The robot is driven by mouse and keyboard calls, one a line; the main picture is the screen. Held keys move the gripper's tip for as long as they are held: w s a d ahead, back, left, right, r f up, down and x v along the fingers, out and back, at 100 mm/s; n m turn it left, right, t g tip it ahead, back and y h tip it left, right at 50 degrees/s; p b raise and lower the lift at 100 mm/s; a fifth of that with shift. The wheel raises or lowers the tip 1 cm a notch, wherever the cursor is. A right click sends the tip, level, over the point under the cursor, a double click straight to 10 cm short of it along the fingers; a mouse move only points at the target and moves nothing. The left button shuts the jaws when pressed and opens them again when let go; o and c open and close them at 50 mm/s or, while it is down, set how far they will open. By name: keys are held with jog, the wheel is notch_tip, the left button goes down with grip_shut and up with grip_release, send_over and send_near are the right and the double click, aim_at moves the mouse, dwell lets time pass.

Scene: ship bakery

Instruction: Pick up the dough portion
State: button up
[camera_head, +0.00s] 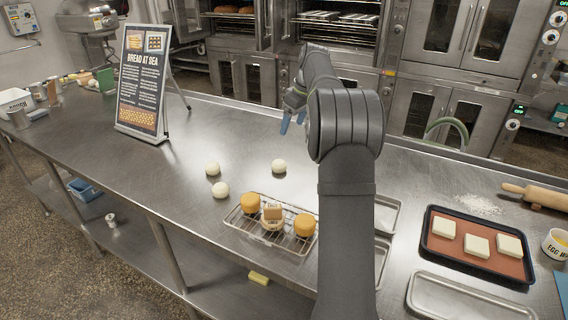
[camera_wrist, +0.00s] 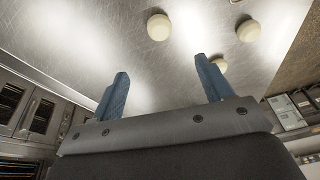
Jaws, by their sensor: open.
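Three round, pale dough portions sit on the steel counter, left of my arm. One (camera_head: 212,168) is at the back left, one (camera_head: 220,189) in front of it, and one (camera_head: 278,166) to the right. In the wrist view the three show near the top: one dough portion (camera_wrist: 159,27) left of centre, a second (camera_wrist: 248,31) to the right, and a third (camera_wrist: 219,65) partly behind a finger. My gripper (camera_wrist: 162,92) has two blue fingers, spread apart with nothing between them. In the head view my gripper (camera_head: 292,120) is beyond the right-hand portion, apart from it.
A wire rack (camera_head: 245,222) with orange cakes and a small block stands in front of the dough. A sign (camera_head: 142,80) stands at the back left. A baking tray (camera_head: 460,262) with pale squares, a rolling pin (camera_head: 540,196) and empty trays lie right.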

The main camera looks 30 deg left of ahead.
jog(key=a+m+h, duration=0.2)
jog(key=a+m, duration=0.1)
jog(key=a, duration=0.1)
send_over(279, 161)
jog(key=shift+t, duration=0.3)
notch_tip(279, 161, down, 12)
jog(key=shift+r, duration=0.25)
notch_tip(279, 161, down, 5)
jog(key=shift+f, duration=0.1)
jog(key=c, duration=1)
jog(key=shift+c, duration=0.5)
